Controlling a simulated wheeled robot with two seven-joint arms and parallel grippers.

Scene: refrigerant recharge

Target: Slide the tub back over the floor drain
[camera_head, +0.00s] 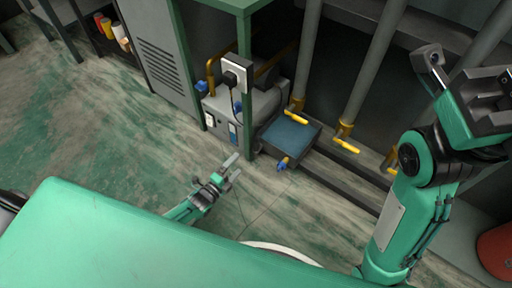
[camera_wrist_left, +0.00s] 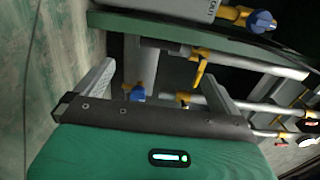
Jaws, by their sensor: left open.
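The tub (camera_head: 302,131) is a dark, square, shallow tray holding blue-grey liquid. It sits on the floor against the pipework, right of the green frame leg, with a yellow valve with a blue knob (camera_head: 283,163) at its front. The floor drain cannot be made out. My left gripper (camera_head: 234,167) is open and empty, low over the floor, left of the tub and apart from it. In the left wrist view its fingers (camera_wrist_left: 155,88) are spread, with a blue knob (camera_wrist_left: 134,94) showing between them. My right gripper (camera_head: 492,100) is raised at the right edge; its jaws are unclear.
A grey machine (camera_head: 220,122) with hoses stands left of the tub, behind a green frame leg (camera_head: 245,80). Pipes with yellow valve handles (camera_head: 346,146) rise behind and right. A red cylinder (camera_head: 496,252) stands at the lower right. The floor (camera_head: 110,140) to the left is open.

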